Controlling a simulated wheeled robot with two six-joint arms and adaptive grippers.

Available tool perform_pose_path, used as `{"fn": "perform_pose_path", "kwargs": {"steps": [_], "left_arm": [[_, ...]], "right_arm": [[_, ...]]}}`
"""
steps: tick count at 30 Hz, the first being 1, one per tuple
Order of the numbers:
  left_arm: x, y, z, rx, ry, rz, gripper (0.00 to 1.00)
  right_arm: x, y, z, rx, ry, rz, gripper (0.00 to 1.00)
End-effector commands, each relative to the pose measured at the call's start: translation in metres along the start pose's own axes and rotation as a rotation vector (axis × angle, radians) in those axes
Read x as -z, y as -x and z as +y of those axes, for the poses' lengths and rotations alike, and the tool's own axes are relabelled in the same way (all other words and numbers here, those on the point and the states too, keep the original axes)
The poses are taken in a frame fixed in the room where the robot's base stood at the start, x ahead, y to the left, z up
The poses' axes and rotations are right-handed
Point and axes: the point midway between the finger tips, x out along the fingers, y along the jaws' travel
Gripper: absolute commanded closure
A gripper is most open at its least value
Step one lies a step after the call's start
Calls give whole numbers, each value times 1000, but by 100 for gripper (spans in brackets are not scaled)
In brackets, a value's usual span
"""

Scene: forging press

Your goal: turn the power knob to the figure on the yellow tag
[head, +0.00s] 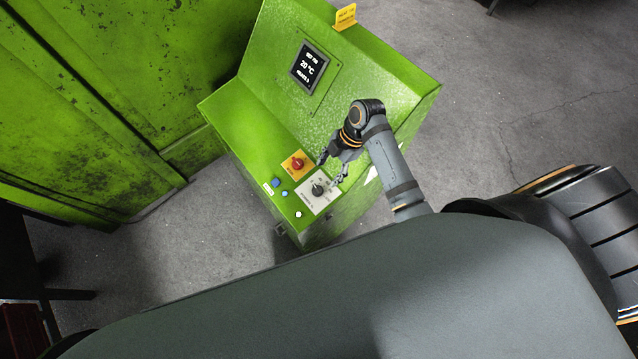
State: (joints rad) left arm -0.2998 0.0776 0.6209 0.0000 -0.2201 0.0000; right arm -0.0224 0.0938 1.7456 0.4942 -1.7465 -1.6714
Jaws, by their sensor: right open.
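The power knob (317,190) is a dark round knob on a white plate on the sloped front of the green control console. Its setting is too small to read. The yellow tag (345,16) stands on the console's top edge; its figure is too small to read. My right gripper (329,172) is open, its fingers pointing down to the panel just above and beside the dark knob. I cannot tell whether a finger touches it. My left gripper is not in view.
A red knob on a yellow plate (296,164) is close by, left of my right gripper. Blue buttons (276,182) and a white one (298,214) sit lower. A large green machine wall (90,110) stands at left.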

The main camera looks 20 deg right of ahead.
Motion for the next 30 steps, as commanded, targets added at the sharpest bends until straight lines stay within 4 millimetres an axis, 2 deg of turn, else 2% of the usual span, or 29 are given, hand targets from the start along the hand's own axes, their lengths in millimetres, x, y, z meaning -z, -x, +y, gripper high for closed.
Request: {"fn": "perform_pose_path", "kwargs": {"steps": [6,12,16,23,30], "left_arm": [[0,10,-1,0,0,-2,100],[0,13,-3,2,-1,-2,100],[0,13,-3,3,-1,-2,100],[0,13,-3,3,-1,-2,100],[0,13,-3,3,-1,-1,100]], "right_arm": [[2,-46,-1,3,-3,3,40],[1,-78,-1,2,-3,0,40],[0,-87,-1,1,-2,-1,40],[0,-88,-1,0,-1,-1,40],[0,-88,-1,0,-2,-2,70]]}}
